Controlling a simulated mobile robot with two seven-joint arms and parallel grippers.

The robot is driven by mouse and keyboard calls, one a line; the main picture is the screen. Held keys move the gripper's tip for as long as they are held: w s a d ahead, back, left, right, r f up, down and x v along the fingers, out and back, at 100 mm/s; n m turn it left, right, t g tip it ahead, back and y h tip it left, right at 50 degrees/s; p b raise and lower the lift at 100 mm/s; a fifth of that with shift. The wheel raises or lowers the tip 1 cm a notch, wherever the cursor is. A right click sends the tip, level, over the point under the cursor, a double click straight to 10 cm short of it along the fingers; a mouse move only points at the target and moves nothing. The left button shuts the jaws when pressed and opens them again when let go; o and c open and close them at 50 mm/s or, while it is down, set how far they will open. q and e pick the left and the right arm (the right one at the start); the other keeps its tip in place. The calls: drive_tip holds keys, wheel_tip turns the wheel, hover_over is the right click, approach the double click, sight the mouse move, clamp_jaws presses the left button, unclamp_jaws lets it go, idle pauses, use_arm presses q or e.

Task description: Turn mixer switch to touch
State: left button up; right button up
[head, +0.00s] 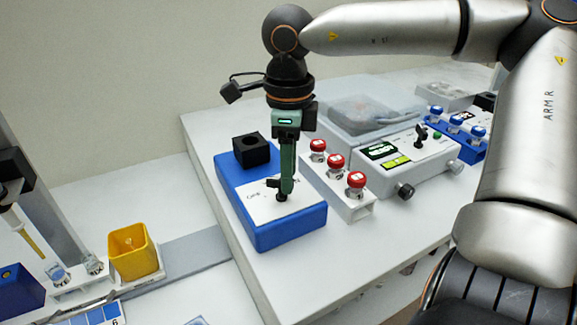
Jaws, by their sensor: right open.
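The mixer is a blue box (268,229) with a white top panel and a black square cup head (251,150) at its back left. A small black switch (282,197) stands on the white panel. My right gripper (284,190) points straight down over the panel, with its fingertips at the switch. The fingers are seen edge-on and partly hide the switch and the panel's lettering. I cannot tell which way the switch points or whether the fingers touch it. My left gripper is not in view.
Red-capped vials (336,163) stand in a white rack close to the right of the mixer. Behind it is a grey instrument (405,160) with knobs and a display. Blue-capped vials (455,124) sit farther right. A yellow container (133,251) stands at the lower left. The front bench surface is clear.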

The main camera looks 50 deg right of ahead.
drive_tip(key=shift+f, duration=0.3)
clamp_jaws()
idle(0.5)
